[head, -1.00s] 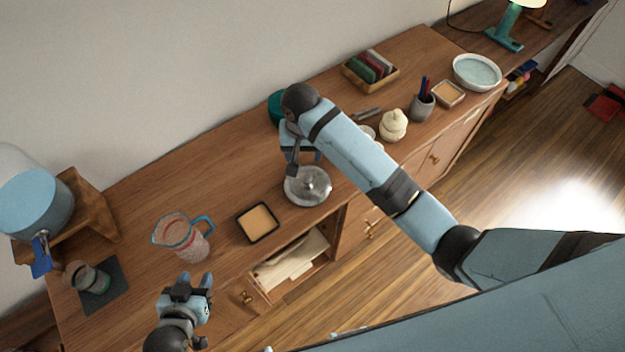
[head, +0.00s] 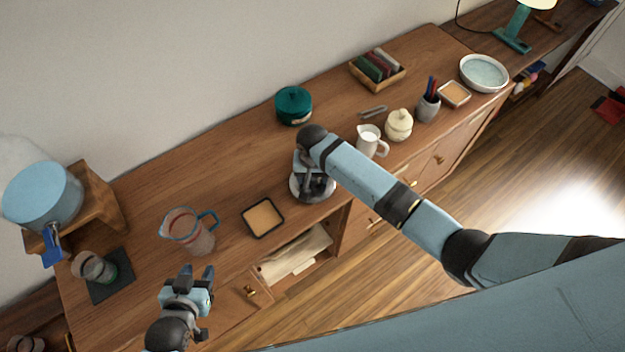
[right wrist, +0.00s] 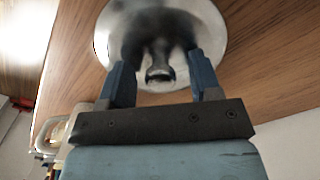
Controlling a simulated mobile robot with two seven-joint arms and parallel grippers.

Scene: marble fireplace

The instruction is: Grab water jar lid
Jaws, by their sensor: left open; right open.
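A round shiny metal lid (head: 326,191) with a central knob lies on the wooden cabinet top, right of the small square tray. In the right wrist view the lid (right wrist: 203,25) fills the upper middle, and its knob (right wrist: 159,73) sits between my open fingers. My right gripper (right wrist: 160,82) points down at the lid from above; it also shows in the head view (head: 312,184), where it covers much of the lid. Whether the fingers touch the knob I cannot tell. My left gripper (head: 196,277) is open and empty near the cabinet's front edge, in front of the glass pitcher (head: 190,235).
A square tray (head: 263,217) stands left of the lid. A white creamer (head: 369,141), cream sugar pot (head: 399,125) and green pot (head: 293,106) stand behind and to the right. A blue dispenser (head: 43,195) is on a wooden stand at left, beside a glass (head: 94,267).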

